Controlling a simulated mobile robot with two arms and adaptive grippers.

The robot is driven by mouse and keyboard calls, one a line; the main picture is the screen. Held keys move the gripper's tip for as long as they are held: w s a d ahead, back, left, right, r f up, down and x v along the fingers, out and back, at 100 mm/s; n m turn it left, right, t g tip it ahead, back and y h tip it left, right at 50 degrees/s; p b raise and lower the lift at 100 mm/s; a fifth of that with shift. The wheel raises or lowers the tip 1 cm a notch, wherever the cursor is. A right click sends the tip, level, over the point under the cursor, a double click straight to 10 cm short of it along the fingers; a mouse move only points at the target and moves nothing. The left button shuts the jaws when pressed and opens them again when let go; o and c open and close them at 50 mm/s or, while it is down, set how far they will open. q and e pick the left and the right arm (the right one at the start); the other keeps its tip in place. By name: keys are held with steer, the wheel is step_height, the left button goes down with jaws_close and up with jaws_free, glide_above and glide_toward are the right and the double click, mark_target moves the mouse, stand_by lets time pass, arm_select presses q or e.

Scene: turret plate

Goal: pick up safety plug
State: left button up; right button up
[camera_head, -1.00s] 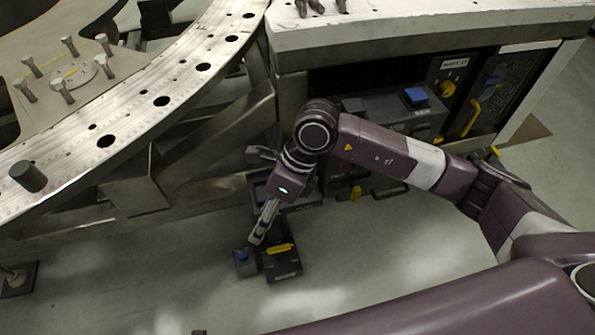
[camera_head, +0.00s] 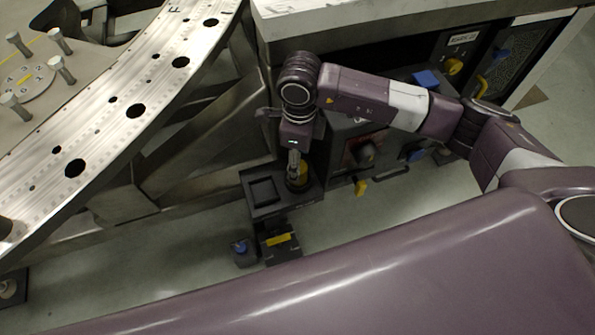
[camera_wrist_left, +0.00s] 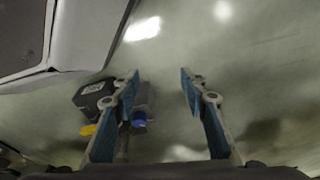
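No part is labelled as the safety plug, so I cannot tell which one it is. A small block with a blue knob (camera_head: 240,247) stands on the floor beside a black block with a yellow bar (camera_head: 278,240). In the left wrist view, my left gripper (camera_wrist_left: 159,80) is open and empty, with a blue part (camera_wrist_left: 138,120) behind its left finger.
A curved metal ring plate (camera_head: 110,125) with holes stands at left on a steel frame. A bench (camera_head: 400,20) at the back holds dark units with a blue block (camera_head: 426,78) and yellow handles. A yellow tab (camera_head: 361,187) is low at its front.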

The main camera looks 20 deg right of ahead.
step_height(320, 180, down, 4)
steer(key=shift+s+a+f, duration=0.1)
steer(key=shift+s+f, duration=0.05)
steer(key=c, duration=1.3)
steer(key=shift+c, duration=0.4)
